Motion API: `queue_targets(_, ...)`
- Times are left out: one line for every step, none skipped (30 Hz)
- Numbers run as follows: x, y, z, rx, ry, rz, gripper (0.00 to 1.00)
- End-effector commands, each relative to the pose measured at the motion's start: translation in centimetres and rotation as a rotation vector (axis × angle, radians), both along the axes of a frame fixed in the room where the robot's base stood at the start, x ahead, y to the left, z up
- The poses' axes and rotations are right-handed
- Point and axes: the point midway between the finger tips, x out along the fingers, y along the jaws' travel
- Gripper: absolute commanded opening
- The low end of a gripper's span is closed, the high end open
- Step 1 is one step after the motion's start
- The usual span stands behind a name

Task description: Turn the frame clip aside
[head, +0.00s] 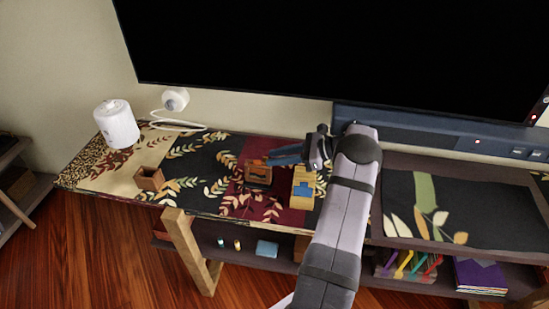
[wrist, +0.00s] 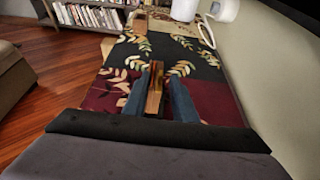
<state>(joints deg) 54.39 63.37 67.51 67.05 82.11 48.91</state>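A small wooden frame (head: 258,175) stands on the dark red part of the patterned cloth in the head view. An orange-brown piece, perhaps its clip, shows at its top edge, too small to make out. In the wrist view the wooden piece (wrist: 154,90) is seen nearly edge-on between my fingers. My gripper (head: 268,160) reaches in from the right, its blue fingers level with the frame's top. In the wrist view my gripper (wrist: 157,95) has its fingers parted, one on each side of the wood; whether they touch it is unclear.
A yellow wooden block with a blue piece (head: 303,187) stands right of the frame. A small open wooden box (head: 149,178) and a white canister (head: 117,124) stand at left. A white camera-like device (head: 175,99) with a cable is near the wall. The television (head: 330,55) overhangs behind.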

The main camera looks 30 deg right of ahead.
Motion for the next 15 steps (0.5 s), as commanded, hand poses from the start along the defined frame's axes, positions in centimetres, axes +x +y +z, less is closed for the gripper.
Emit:
queue_targets(-0.4, -0.5, 0.1, -0.002, -0.001, -0.002, 0.25)
queue_targets(-0.7, -0.8, 0.3, -0.003, -0.001, -0.002, 0.25)
queue_targets(-1.1, -1.2, 0.5, -0.003, -0.001, -0.002, 0.25)
queue_targets(-1.3, -1.5, 0.7, -0.004, -0.002, -0.003, 0.25)
queue_targets(-1.6, -1.8, 0.8, -0.004, -0.002, -0.003, 0.25)
queue_targets(-2.0, -2.1, 1.1, -0.003, -0.002, -0.002, 0.25)
queue_targets(-2.3, -2.4, 1.2, -0.003, -0.001, -0.002, 0.25)
queue_targets(-2.6, -2.6, 1.4, -0.003, 0.000, -0.002, 0.25)
queue_targets(-2.8, -2.9, 1.6, -0.003, -0.001, -0.002, 0.25)
queue_targets(-3.0, -3.1, 1.7, -0.002, -0.002, -0.001, 0.25)
queue_targets(-3.2, -3.3, 1.8, -0.002, -0.002, -0.001, 0.25)
queue_targets(-3.5, -3.5, 2.0, -0.002, -0.002, -0.001, 0.25)
queue_targets(-3.6, -3.7, 2.0, -0.003, -0.001, -0.001, 0.25)
queue_targets(-3.7, -3.8, 2.1, -0.002, 0.000, -0.001, 0.25)
queue_targets(-3.9, -3.9, 2.2, -0.001, 0.000, 0.000, 0.25)
